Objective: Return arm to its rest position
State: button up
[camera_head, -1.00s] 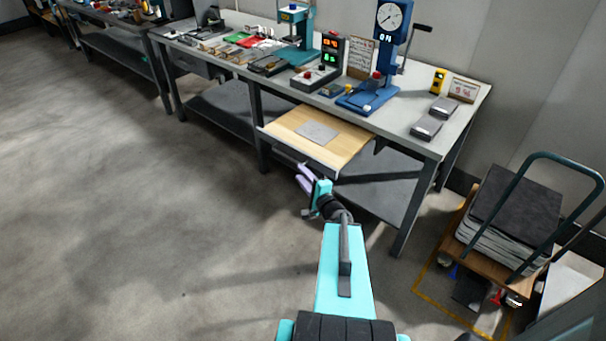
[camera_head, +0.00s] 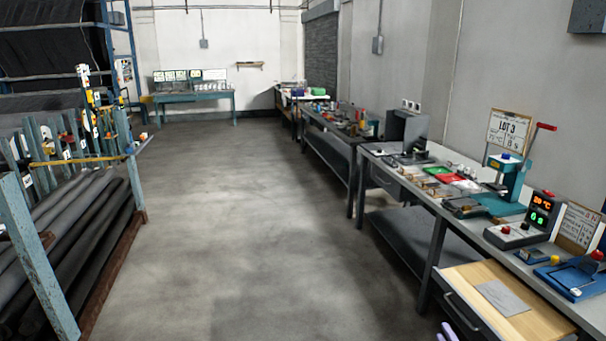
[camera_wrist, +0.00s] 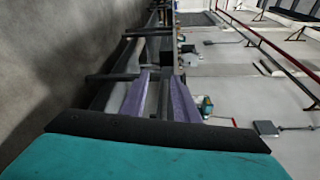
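My gripper (camera_wrist: 161,75) shows in the wrist view, with two purple fingers apart and a clear gap between them. Nothing is seen held in it. In the head view only purple finger parts (camera_head: 447,332) show at the bottom edge, in front of the pulled-out wooden drawer (camera_head: 462,290). The rest of my arm is outside the head view. A flat grey sheet (camera_head: 502,297) lies on the drawer's light wood.
The workbench (camera_head: 436,205) along the right wall carries a teal press (camera_head: 508,185), a display box (camera_head: 540,215) and small parts. A rack of dark rolls (camera_head: 75,225) stands on the left. The floor (camera_head: 225,220) between is clear.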

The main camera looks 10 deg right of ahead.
jog(key=w+a+f+n+y, duration=0.1)
jog(key=w+a+f+y, duration=0.1)
jog(key=a, duration=0.4)
jog(key=w+a+f+n+y, duration=0.1)
jog(key=w+a+n+y, duration=0.15)
jog(key=a, duration=0.35)
jog(key=s+a+f+n+g+y, duration=0.2)
jog(key=a+f+n+g+y, duration=0.15)
jog(key=a, duration=0.65)
jog(key=s+a+f+n+g+y, duration=0.25)
jog(key=a+f, duration=0.25)
jog(key=a, duration=0.5)
jog(key=s+a+f+n+g+y, duration=0.2)
jog(key=a+f+n+g, duration=0.15)
jog(key=a, duration=0.65)
jog(key=s+a+f+n+g+h, duration=0.1)
jog(key=s+a+f+n+g, duration=0.4)
jog(key=s, duration=0.4)
jog(key=s+a+f+n+g+h, duration=0.2)
jog(key=s+f+g, duration=0.1)
jog(key=s+f, duration=0.4)
jog(key=s+d+f+n+g+h, duration=0.1)
jog(key=s+d+g+h, duration=0.4)
jog(key=s+d, duration=0.6)
jog(key=shift+s+d+f+n+h, duration=0.15)
jog(key=shift+d+f+n+h, duration=0.15)
jog(key=shift+d+n+h, duration=0.45)
